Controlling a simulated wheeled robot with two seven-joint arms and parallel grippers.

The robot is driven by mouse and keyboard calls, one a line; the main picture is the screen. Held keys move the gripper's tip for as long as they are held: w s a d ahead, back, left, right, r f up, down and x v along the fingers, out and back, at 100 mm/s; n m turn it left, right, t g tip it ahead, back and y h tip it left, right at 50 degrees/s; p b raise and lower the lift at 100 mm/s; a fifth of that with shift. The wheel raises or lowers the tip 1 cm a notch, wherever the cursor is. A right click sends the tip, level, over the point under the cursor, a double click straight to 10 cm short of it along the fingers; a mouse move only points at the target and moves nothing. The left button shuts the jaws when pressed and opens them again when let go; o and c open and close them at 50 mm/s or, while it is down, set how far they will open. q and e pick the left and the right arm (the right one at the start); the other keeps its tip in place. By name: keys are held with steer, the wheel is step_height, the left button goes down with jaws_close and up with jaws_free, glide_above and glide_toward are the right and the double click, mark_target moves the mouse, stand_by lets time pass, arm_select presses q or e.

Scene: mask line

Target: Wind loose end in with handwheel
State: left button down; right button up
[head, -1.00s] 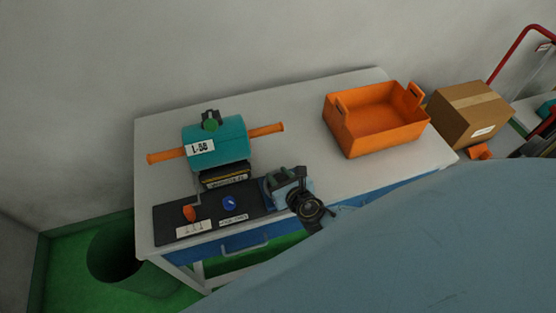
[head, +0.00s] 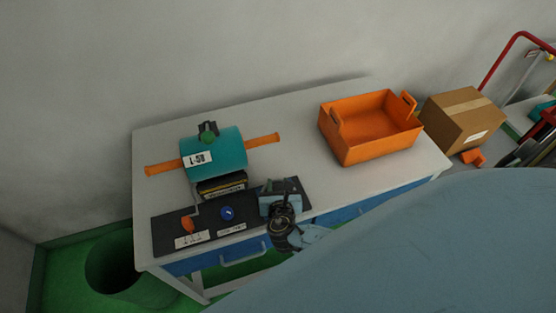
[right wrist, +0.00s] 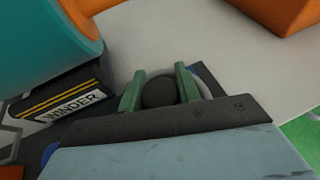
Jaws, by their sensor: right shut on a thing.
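The winder (head: 213,160) stands on the left of the table, a teal drum labelled L-58 with an orange bar through it. Its black block reads WINDER in the right wrist view (right wrist: 75,100). My right gripper (head: 279,186) is over the right end of the dark control panel (head: 170,223). In the right wrist view its green fingers (right wrist: 159,88) are shut on a dark round knob (right wrist: 159,93), apparently the handwheel's, with a grey curved rim beside it. In the head view my gripper hides the handwheel. I see no clear loose end. My left gripper is out of view.
An orange crate (head: 350,147) stands on the right of the white table (head: 280,158), with a cardboard box (head: 458,113) beyond it. The panel also carries an orange lever (head: 188,226) and a blue knob (head: 227,213). A dark green bin (head: 120,275) stands at the lower left.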

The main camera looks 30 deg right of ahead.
steer(key=o, duration=1)
steer(key=p+v, duration=0.1)
steer(key=v, duration=1.2)
steer(key=shift+s+r, duration=0.1)
steer(key=shift+s, duration=0.05)
